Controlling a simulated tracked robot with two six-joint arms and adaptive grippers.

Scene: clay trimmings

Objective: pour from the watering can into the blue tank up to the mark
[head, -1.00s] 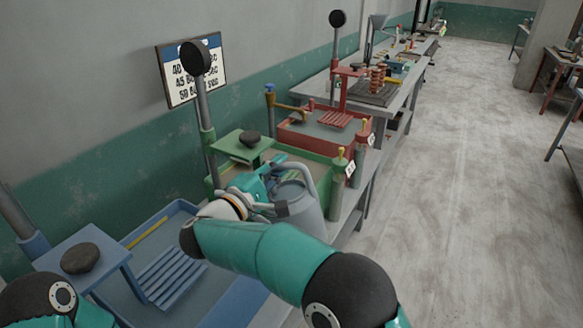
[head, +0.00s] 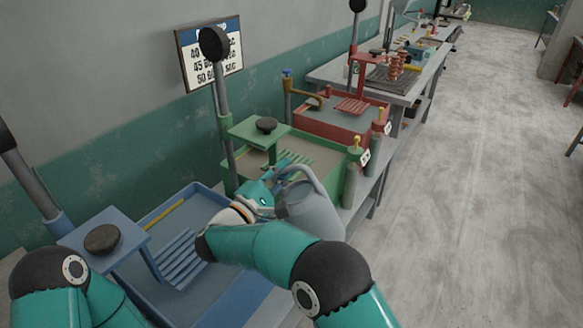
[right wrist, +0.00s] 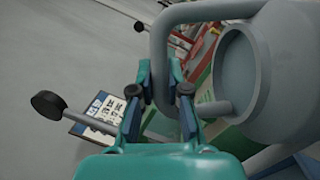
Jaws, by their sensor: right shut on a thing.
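The grey watering can (head: 318,214) hangs in my right gripper (head: 282,176), in front of the green tank and to the right of the blue tank. In the right wrist view the fingers (right wrist: 161,85) are shut on the can's curved handle, and the can's body (right wrist: 290,75) with its round opening is at the right. The blue tank (head: 238,303) is at the lower left of the head view, partly hidden by my right arm. A yellow strip (head: 165,214) runs along its inner back wall. I cannot tell its water level. My left gripper is out of the picture.
A blue stand with a dark stone (head: 102,239) and a slatted rack (head: 180,262) are at the blue tank. A green tank (head: 298,152) and a red tank (head: 322,125) stand beyond. A sign (head: 210,55) hangs on the wall. The floor at right is clear.

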